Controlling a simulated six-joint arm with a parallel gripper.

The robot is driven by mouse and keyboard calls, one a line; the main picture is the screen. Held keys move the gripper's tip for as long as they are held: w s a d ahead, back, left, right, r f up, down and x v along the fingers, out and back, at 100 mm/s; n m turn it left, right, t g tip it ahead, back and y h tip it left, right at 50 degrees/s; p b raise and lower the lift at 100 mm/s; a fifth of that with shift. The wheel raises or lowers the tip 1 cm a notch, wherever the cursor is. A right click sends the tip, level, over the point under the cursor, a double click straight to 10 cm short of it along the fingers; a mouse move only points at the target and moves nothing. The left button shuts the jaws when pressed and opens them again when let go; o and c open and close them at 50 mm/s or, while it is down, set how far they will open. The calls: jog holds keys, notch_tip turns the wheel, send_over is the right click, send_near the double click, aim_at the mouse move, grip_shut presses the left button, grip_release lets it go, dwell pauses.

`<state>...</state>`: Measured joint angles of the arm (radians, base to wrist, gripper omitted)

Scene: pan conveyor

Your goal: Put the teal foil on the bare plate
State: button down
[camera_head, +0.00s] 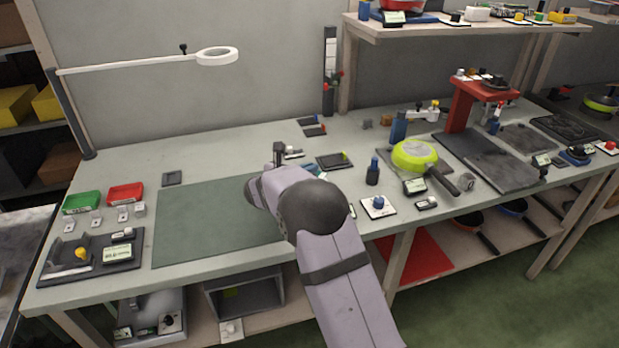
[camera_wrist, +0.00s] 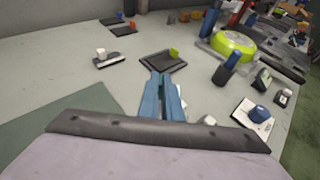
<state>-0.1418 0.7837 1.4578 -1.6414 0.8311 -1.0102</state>
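My gripper (camera_wrist: 162,82) shows in the wrist view as two blue fingers, close together at the tips. A narrow dark teal strip shows between them; I cannot tell whether it is foil held there or only the gap. In the head view my arm hides most of the gripper. No separate teal foil can be made out. A small dark plate (camera_head: 172,178) with nothing on it lies behind the green mat's left end. Another dark plate (camera_head: 335,160) bears a yellow-green block (camera_wrist: 174,51) and lies just beyond my fingertips in the wrist view.
A green mat (camera_head: 200,220) covers the middle-left of the bench. Green (camera_head: 82,202) and red (camera_head: 126,194) trays stand left. Two small dark plates with red (camera_head: 322,130) and blue pieces lie at the back.

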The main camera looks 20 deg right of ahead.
jog(key=shift+f, duration=1.6)
jog(key=shift+f, duration=0.15)
jog(key=c, duration=1.9)
grip_release()
jog(key=shift+c, duration=0.2)
jog(key=shift+r, duration=0.3)
jog(key=shift+s+a, duration=0.2)
jog(key=shift+a, duration=0.05)
jog(key=b+v, duration=0.1)
jog(key=v, duration=1)
jog(key=shift+s+r, duration=0.1)
jog(key=shift+s, duration=0.1)
